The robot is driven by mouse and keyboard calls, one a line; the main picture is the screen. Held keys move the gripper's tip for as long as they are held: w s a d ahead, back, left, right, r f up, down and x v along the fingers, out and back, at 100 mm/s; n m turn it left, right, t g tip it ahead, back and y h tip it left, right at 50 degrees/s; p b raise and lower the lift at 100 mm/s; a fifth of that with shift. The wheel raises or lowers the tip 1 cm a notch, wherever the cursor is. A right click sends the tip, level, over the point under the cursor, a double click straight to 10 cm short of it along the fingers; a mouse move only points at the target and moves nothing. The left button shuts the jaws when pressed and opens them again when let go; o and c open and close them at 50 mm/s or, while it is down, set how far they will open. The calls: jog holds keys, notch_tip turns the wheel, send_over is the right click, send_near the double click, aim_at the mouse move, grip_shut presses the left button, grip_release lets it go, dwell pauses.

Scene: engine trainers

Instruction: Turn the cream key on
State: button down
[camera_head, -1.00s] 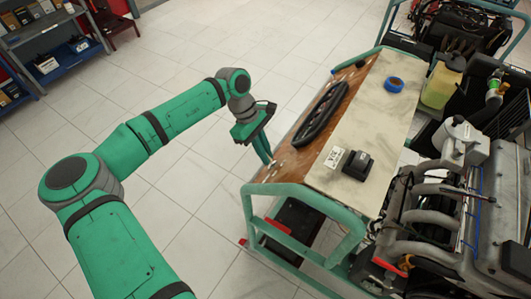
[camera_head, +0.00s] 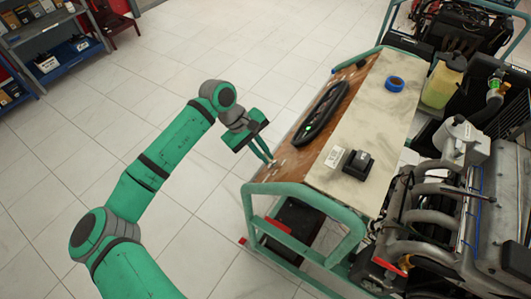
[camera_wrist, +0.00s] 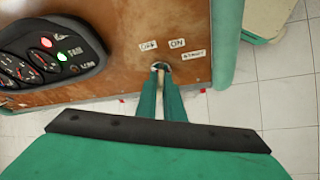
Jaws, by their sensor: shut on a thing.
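The cream key (camera_wrist: 160,76) sits in its switch on the brown wooden panel, below the OFF and ON labels (camera_wrist: 177,43), with a START label to the right. My gripper (camera_wrist: 161,88) is shut on the key, its green fingers on either side and hiding most of it. In the head view my gripper (camera_head: 268,158) is at the left edge of the wooden panel (camera_head: 292,160), and the key is too small to make out. The instrument cluster (camera_wrist: 45,55) has a red and a green light lit; its green light also shows in the head view.
A black box (camera_head: 357,164) and a blue tape roll (camera_head: 394,84) lie on the pale top of the cart. The cart's green rail (camera_head: 290,188) runs close to my gripper. The engine (camera_head: 440,200) stands to the right. Tiled floor to the left is clear.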

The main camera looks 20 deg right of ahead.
jog(key=shift+a+f+m+h, duration=0.15)
jog(key=shift+m+h, duration=0.35)
jog(key=shift+m, duration=0.5)
jog(key=c, duration=1.9)
grip_release()
jog(key=shift+o, duration=0.2)
jog(key=v, duration=1)
jog(key=shift+a+r, duration=0.3)
jog(key=shift+r, duration=0.05)
jog(key=shift+s, duration=0.15)
